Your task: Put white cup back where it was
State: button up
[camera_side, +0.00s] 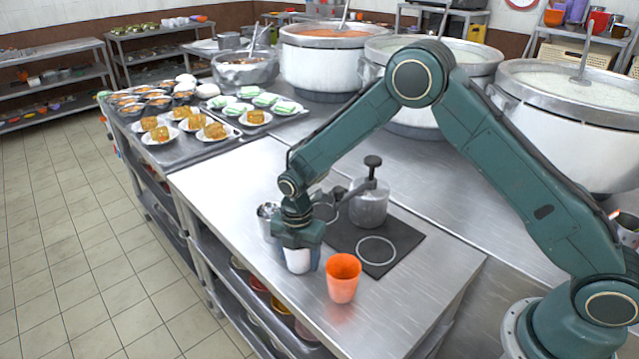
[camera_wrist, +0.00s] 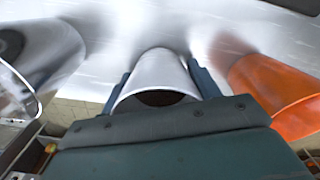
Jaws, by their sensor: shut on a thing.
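The white cup (camera_side: 298,262) is between the fingers of my gripper (camera_side: 300,255) in the side view, near the front edge of the steel table (camera_side: 225,190). My gripper is shut on it. In the wrist view the white cup (camera_wrist: 160,82) stands out between the two dark fingers, with its dark inside showing. Its upper part is hidden by my gripper in the side view. I cannot tell whether its base touches the table.
An orange cup (camera_side: 343,278) stands close to the right and a metal cup (camera_side: 267,220) close to the left. Behind are a dark mat (camera_side: 400,245) with a white ring and a metal pump pot (camera_side: 369,205). Large stockpots (camera_side: 318,65) line the back. The table's left part is clear.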

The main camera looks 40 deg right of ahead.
jog(key=shift+f, duration=0.1)
jog(key=o, duration=1.1)
jog(key=shift+c, duration=0.2)
notch_tip(320, 180, up, 12)
dwell(0.5)
